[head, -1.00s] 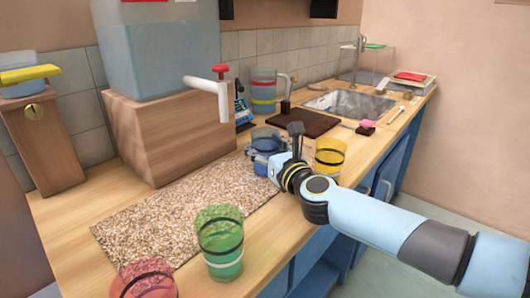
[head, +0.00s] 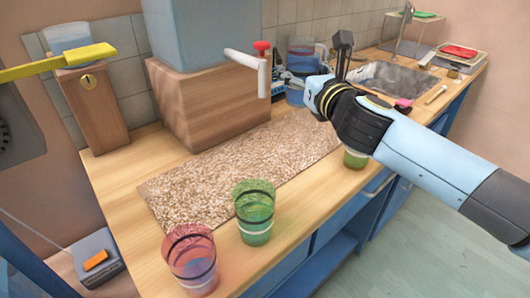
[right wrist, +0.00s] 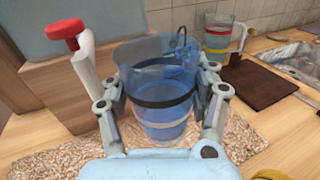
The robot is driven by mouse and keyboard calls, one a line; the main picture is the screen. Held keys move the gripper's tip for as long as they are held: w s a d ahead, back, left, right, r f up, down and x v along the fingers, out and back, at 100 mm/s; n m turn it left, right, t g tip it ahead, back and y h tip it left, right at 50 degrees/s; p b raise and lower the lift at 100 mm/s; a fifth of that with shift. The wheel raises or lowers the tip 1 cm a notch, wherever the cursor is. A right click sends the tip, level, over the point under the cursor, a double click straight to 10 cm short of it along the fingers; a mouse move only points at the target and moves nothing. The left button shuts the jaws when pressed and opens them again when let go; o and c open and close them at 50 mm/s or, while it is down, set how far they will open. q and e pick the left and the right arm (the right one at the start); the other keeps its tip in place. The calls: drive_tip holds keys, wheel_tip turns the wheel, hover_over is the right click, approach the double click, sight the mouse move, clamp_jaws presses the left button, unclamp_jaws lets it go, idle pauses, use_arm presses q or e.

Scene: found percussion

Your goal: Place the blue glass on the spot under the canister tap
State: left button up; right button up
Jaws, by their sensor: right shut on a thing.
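My right gripper (right wrist: 160,110) is shut on the blue glass (right wrist: 160,92), one finger on each side. The glass is upright with a dark band and appears to be above the speckled mat (head: 225,175). The canister (head: 205,30) stands on a wooden block (head: 205,110). Its white tap (head: 245,60) with a red knob overhangs the mat, left of the glass in the right wrist view (right wrist: 88,75). No marked spot shows under it. My left gripper is out of view.
A green glass (head: 254,212) and a pink glass (head: 190,258) stand near the front edge. A yellow-green glass (head: 355,159) is partly behind my right arm. A banded jug (right wrist: 217,35) and a dark board (right wrist: 262,84) lie beyond. The mat's middle is clear.

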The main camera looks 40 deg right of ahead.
drive_tip(key=s+a+f+b, duration=0.5)
drive_tip(key=s+f+b, duration=0.45)
drive_tip(key=s, duration=0.45)
drive_tip(key=w+f, duration=0.1)
drive_tip(key=w, duration=0.5)
drive_tip(key=w+a+f+p, duration=0.1)
drive_tip(key=w, duration=0.5)
drive_tip(key=w+a+f, duration=0.1)
drive_tip(key=w+f, duration=0.1)
drive_tip(key=w, duration=0.4)
drive_tip(key=shift+w, duration=0.1)
drive_tip(key=shift+r+p, duration=0.1)
drive_tip(key=shift+p, duration=0.25)
drive_tip(key=shift+d, duration=0.1)
drive_tip(key=o, duration=1.5)
